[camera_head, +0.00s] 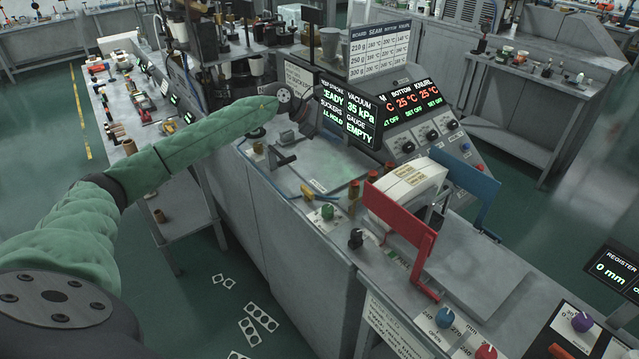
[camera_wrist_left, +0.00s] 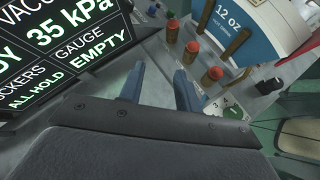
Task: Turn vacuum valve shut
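My left gripper (camera_head: 303,110) is at the end of the green arm in the head view, in front of the display and partly hidden by my wrist. In the left wrist view its two blue-grey fingers (camera_wrist_left: 159,88) stand apart with nothing between them. No part is clearly labelled as the vacuum valve. Candidates are a green knob (camera_head: 327,211) on a pale plate, also in the left wrist view (camera_wrist_left: 226,113), and a black knob (camera_head: 356,238). Both are apart from the gripper. The display (camera_head: 347,108) reads vacuum 35 kPa, gauge empty. My right gripper is not in view.
Several brass posts with orange-red tops (camera_wrist_left: 190,51) stand near the fingers. A white 12 oz unit (camera_head: 408,190) sits between a red panel (camera_head: 400,222) and a blue panel (camera_head: 466,185). A dark handle (camera_head: 283,158) stands on the bench's left part.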

